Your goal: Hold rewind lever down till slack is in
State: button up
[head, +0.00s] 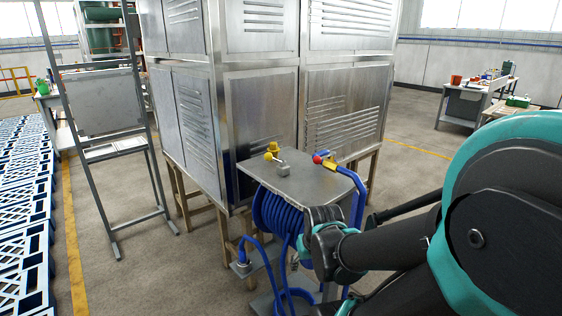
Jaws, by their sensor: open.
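A small lever with a yellow ball knob (268,156) stands on a grey block on top of a metal reel stand (300,186). The knob end is raised. A blue hose (272,214) is coiled on the reel under the top plate. Its red-tipped yellow end piece (320,160) rests at the plate's right edge, and a blue loop hangs down the right side. Another length of hose runs low at the left and curls near the floor. My arm reaches in from the right, its wrist in front of the reel's right side. The fingers of my gripper cannot be made out.
Tall metal cabinets (262,115) stand close behind the reel. A grey frame rack (105,110) stands left, with blue and white crates (22,220) beyond a yellow floor line. A workbench (470,92) is at the back right. Floor between rack and reel is clear.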

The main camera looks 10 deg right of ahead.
aim_at(268, 157)
jog(key=i+l, duration=0.1)
jog(key=l, duration=0.6)
jog(key=i+l, duration=0.1)
jog(key=l, duration=1.25)
jog(key=i+l, duration=0.15)
jog(key=l, duration=0.55)
jog(key=z, duration=0.05)
